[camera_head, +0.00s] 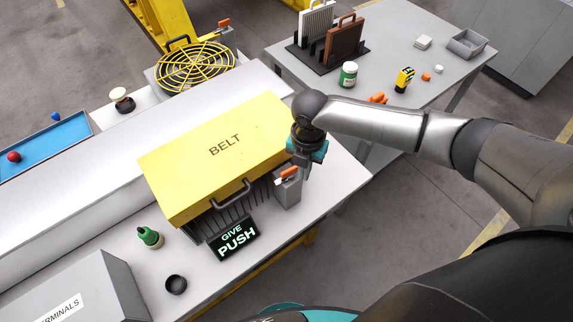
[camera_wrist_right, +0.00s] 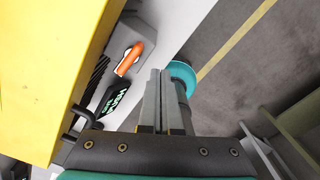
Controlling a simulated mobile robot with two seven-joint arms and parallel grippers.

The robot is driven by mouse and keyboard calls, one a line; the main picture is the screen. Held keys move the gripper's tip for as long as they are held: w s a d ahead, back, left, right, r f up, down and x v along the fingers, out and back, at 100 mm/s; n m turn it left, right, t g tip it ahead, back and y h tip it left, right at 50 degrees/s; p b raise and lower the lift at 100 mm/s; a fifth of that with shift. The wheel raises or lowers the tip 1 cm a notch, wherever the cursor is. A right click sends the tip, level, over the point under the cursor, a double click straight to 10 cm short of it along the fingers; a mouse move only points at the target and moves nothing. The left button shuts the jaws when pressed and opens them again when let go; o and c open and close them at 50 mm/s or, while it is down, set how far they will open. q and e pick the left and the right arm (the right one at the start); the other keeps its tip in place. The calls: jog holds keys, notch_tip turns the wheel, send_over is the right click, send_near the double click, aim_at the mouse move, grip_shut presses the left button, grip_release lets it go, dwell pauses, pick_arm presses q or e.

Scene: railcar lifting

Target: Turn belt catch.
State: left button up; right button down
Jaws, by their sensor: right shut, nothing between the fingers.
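The belt catch is an orange lever (camera_head: 289,173) on a small grey block (camera_head: 287,191) at the right front corner of the yellow cover (camera_head: 215,155) marked BELT. In the right wrist view the orange lever (camera_wrist_right: 130,58) lies slantwise on its white-marked plate. My right gripper (camera_head: 305,170) points down just right of the lever and looks apart from it. In the wrist view its two fingers (camera_wrist_right: 160,72) are together and empty, to the right of the lever. My left gripper is not in view.
A black GIVE PUSH sign (camera_head: 235,238) stands before the cover, below its handle (camera_head: 232,192). A second table (camera_head: 400,105) with small parts stands behind my right arm.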

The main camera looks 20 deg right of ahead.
notch_tip(320, 180, up, 6)
jog(key=p, duration=0.2)
jog(key=shift+f+p, duration=0.15)
jog(key=shift+p, duration=0.15)
